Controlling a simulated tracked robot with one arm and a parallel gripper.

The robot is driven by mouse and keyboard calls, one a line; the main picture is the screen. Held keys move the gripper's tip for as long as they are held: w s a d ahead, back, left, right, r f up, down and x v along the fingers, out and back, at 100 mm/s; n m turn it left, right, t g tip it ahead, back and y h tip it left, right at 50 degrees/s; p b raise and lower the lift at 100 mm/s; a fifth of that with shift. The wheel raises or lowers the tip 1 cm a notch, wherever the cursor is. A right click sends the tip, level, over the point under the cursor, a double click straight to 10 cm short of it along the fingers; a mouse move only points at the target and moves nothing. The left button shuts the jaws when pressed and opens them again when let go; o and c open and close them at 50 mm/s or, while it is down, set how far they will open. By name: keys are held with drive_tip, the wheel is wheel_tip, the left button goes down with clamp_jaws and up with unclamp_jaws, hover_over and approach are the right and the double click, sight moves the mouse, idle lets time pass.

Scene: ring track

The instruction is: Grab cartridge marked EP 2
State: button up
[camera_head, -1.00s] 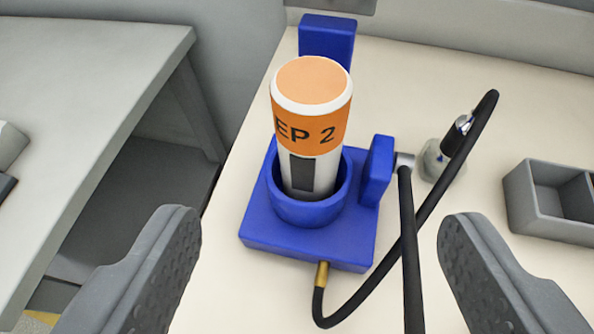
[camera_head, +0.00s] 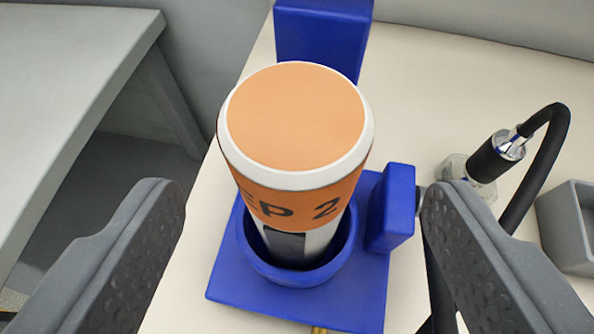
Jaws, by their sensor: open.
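The cartridge marked EP 2 (camera_head: 295,130) has an orange top, a white rim and an orange band with dark lettering over a white lower part. It stands upright in the round cup of a blue holder (camera_head: 240,290). My gripper (camera_head: 300,205) is open, with one grey finger to the left of the cartridge and one to the right. Both fingers appear clear of it. The right finger shows close to the blue block on the holder's right side. The cartridge's bottom is hidden inside the cup.
A tall blue post (camera_head: 322,35) rises behind the cartridge. A black hose (camera_head: 545,165) with a metal-tipped fitting (camera_head: 497,155) lies to the right, partly behind my right finger. A grey box (camera_head: 572,230) is at the right edge. A grey table (camera_head: 70,90) stands left across a gap.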

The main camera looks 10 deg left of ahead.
drive_tip(key=shift+w+a+f, duration=0.1)
drive_tip(key=shift+w+a, duration=0.05)
drive_tip(key=shift+w, duration=0.45)
drive_tip(key=shift+x, duration=1.95)
drive_tip(key=shift+r, duration=0.2)
drive_tip(key=c, duration=1.4)
drive_tip(key=shift+r, duration=0.15)
